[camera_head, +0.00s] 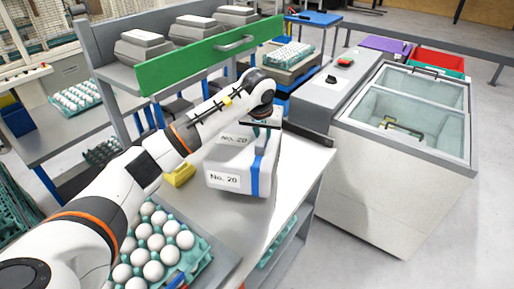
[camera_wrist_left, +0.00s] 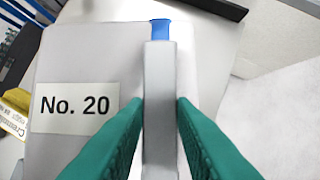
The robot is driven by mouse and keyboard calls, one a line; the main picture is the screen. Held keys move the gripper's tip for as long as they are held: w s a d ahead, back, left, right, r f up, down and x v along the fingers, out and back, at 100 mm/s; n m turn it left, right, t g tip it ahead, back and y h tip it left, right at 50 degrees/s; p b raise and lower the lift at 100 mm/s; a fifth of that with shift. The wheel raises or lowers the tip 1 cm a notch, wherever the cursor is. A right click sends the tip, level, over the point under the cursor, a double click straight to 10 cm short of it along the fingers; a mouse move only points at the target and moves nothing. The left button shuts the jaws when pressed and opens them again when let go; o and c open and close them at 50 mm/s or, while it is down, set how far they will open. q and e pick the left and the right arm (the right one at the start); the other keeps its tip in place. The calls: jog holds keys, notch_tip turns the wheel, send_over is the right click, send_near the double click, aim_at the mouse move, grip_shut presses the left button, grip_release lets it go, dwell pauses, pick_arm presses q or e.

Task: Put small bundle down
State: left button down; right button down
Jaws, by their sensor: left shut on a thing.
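The small bundle (camera_head: 232,160) is a pale grey block with "No. 20" labels and a blue band. It is over the grey worktable (camera_head: 295,165), near its right side; I cannot tell whether its underside touches the top. My left gripper (camera_head: 264,122) is above the bundle, shut on the grey strip on its top. In the left wrist view the teal fingers (camera_wrist_left: 160,125) stand on both sides of that strip, and the bundle's label (camera_wrist_left: 75,106) shows left of them. My right gripper is not in view.
A teal tray of white eggs (camera_head: 203,262) stands at the near end of the worktable. A yellow item (camera_head: 180,175) lies left of the bundle. A chest freezer (camera_head: 385,165) stands to the right. A green bar (camera_head: 210,57) crosses the shelf behind.

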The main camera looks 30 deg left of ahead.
aim_at(245, 152)
pick_arm(q)
jog(key=shift+f, duration=0.7)
notch_tip(245, 152, down, 4)
jog(key=shift+w+f+p, duration=0.1)
jog(key=shift+p, duration=0.65)
jog(key=c, duration=1.2)
grip_release()
jog(key=shift+c, duration=0.2)
jog(key=shift+o, duration=0.2)
